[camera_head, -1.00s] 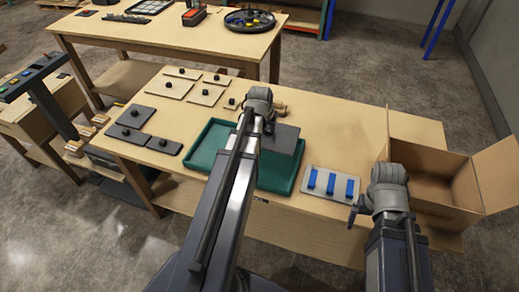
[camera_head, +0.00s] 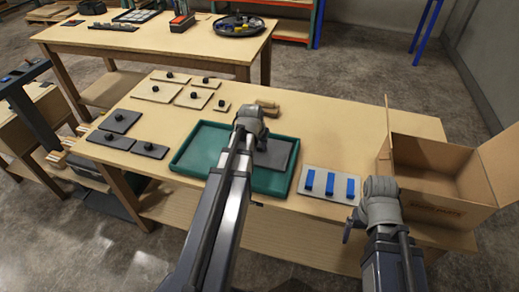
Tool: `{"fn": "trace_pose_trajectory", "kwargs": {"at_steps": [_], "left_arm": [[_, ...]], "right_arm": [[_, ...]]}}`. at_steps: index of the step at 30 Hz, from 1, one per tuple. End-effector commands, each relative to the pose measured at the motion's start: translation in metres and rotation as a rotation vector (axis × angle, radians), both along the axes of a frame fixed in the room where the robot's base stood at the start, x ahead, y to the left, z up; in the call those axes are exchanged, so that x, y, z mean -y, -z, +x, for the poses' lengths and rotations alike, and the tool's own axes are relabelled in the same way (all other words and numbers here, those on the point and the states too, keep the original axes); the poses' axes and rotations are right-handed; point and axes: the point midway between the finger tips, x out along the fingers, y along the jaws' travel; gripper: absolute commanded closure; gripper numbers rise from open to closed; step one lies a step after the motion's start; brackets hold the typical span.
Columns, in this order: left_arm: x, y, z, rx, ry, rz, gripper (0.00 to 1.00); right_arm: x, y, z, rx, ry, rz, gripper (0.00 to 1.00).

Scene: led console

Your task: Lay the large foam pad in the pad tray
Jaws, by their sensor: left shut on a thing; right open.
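A dark grey flat pad (camera_head: 282,154), which appears to be the large foam pad, lies in or just over the right part of the green pad tray (camera_head: 203,150). I cannot tell whether it touches the tray floor. My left gripper (camera_head: 256,134) is over the pad's left side and shut on it; the fingertips are mostly hidden by the wrist. The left arm covers the middle of the tray. My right gripper (camera_head: 350,228) is open and empty at the table's front edge, below the blue-barred plate.
A light plate with three blue bars (camera_head: 343,171) lies right of the tray. An open cardboard box (camera_head: 430,176) stands at the right. Small brown blocks (camera_head: 268,105) lie behind the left gripper.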

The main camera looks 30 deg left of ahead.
Motion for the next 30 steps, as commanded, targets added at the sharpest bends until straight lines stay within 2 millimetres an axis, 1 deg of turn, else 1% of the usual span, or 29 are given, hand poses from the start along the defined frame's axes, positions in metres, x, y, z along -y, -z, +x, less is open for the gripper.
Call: {"fn": "trace_pose_trajectory", "kwargs": {"at_steps": [6, 10, 11, 18, 19, 26, 30], "left_arm": [[0.0000, -0.0012, 0.0000, 0.000, 0.000, 0.000, 1.00], [0.0000, 0.0031, 0.0000, 0.000, 0.000, 0.000, 1.00], [0.0000, 0.0029, 0.0001, 0.000, 0.000, 0.000, 0.69], [0.0000, 0.0017, -0.0001, 0.000, 0.000, 0.000, 0.42], [0.0000, 0.0017, 0.0001, 0.000, 0.000, 0.000, 0.40], [0.0000, 0.0015, 0.0001, 0.000, 0.000, 0.000, 0.40], [0.0000, -0.0020, 0.0000, 0.000, 0.000, 0.000, 0.40]], "right_arm": [[0.0000, -0.0012, 0.0000, 0.000, 0.000, 0.000, 0.08], [0.0000, 0.0031, 0.0000, 0.000, 0.000, 0.000, 0.08], [0.0000, 0.0028, 0.0000, 0.000, 0.000, 0.000, 0.08], [0.0000, 0.0016, 0.0000, 0.000, 0.000, 0.000, 0.08], [0.0000, 0.0016, 0.0000, 0.000, 0.000, 0.000, 0.08], [0.0000, 0.0014, 0.0000, 0.000, 0.000, 0.000, 0.08], [0.0000, -0.0020, 0.0000, 0.000, 0.000, 0.000, 0.08]]}}
